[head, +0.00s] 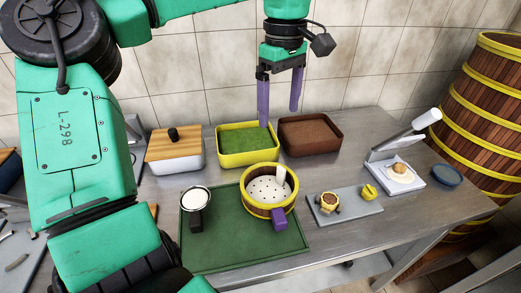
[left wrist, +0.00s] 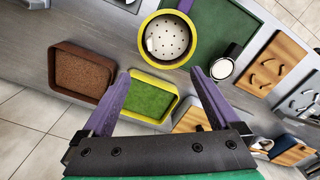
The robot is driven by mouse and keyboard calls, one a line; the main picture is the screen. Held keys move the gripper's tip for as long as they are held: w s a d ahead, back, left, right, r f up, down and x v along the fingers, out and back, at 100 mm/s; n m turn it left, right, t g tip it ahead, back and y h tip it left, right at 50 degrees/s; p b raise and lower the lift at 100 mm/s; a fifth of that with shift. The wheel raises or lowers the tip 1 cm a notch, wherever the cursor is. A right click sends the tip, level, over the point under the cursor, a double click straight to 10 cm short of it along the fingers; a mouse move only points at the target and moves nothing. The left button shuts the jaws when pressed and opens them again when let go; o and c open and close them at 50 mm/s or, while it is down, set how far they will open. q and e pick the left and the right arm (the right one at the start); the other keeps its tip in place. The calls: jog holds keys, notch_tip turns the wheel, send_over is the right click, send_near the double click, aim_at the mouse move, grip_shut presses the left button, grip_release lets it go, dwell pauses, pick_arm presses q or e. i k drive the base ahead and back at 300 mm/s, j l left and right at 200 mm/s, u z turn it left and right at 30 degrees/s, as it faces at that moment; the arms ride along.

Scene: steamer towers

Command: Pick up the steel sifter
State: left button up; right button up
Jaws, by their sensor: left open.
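The steel sifter (head: 196,197) looks like a small round pan with a pale top and a dark handle pointing toward the front. It lies at the left of the green tray (head: 225,255). It also shows in the left wrist view (left wrist: 222,69), right of the steamer basket. My left gripper (head: 279,110) is open and empty, fingers pointing down, above the back of the table near the yellow-rimmed bin. It is behind and right of the sifter, and clear of it. Its purple fingers also show in the left wrist view (left wrist: 159,77). My right gripper is not in view.
A yellow-rimmed steamer basket (head: 250,202) with a purple block stands on the tray, right of the sifter. Behind are a wooden-lidded box (head: 174,158), a yellow bin of green stuff (head: 222,154) and a brown bin (head: 310,135). A grey board (head: 345,208) lies right.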

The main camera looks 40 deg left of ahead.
aim_at(194, 201)
jog(key=k+l, duration=1.65)
